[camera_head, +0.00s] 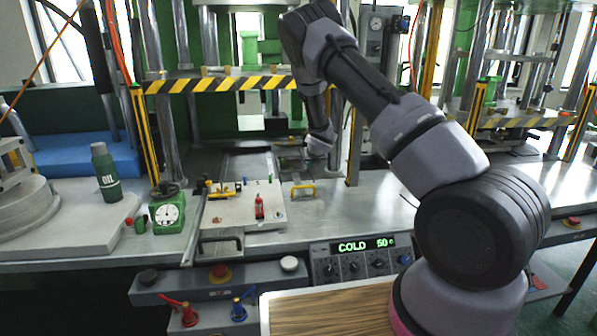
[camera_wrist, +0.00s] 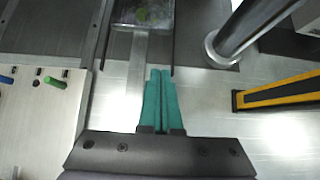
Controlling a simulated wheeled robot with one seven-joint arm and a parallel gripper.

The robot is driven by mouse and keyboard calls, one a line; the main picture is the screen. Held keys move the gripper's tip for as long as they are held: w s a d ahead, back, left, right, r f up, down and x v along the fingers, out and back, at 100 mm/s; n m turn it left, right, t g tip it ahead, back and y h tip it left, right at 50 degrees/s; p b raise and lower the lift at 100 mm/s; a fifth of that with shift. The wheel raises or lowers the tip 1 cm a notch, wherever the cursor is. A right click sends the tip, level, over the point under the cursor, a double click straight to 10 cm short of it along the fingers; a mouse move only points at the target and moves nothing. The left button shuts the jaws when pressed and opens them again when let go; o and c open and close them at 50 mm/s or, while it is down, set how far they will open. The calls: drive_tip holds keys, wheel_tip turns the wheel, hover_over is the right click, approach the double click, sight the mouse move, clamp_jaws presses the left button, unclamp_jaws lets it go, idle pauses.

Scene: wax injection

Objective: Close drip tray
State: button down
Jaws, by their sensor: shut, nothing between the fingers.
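My gripper (camera_wrist: 160,74) is shut and empty, its two teal fingers pressed together and pointing away from the wrist. In the wrist view, a shallow metal tray (camera_wrist: 124,17) with a dark inside and a green patch lies beyond the fingertips. It looks like the drip tray. A flat metal strip (camera_wrist: 136,75) runs from it toward me, just left of the fingers. I cannot tell whether the fingers touch the strip. In the head view, the end of my arm is over the bench at the press opening, and the fingers are too small to make out.
A pale plate (camera_head: 235,207) with a small red part lies left of my gripper. A yellow handle (camera_head: 303,188) lies on the metal bench. A striped yellow-black bar (camera_head: 220,85) crosses the press above. A metal column (camera_wrist: 245,32) and a yellow post (camera_wrist: 280,94) stand right.

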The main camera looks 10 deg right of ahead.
sight(304, 172)
drive_tip(key=x, duration=1)
drive_tip(key=shift+s, duration=0.1)
drive_tip(key=shift+w+r, duration=0.1)
drive_tip(key=shift+w, duration=1.85)
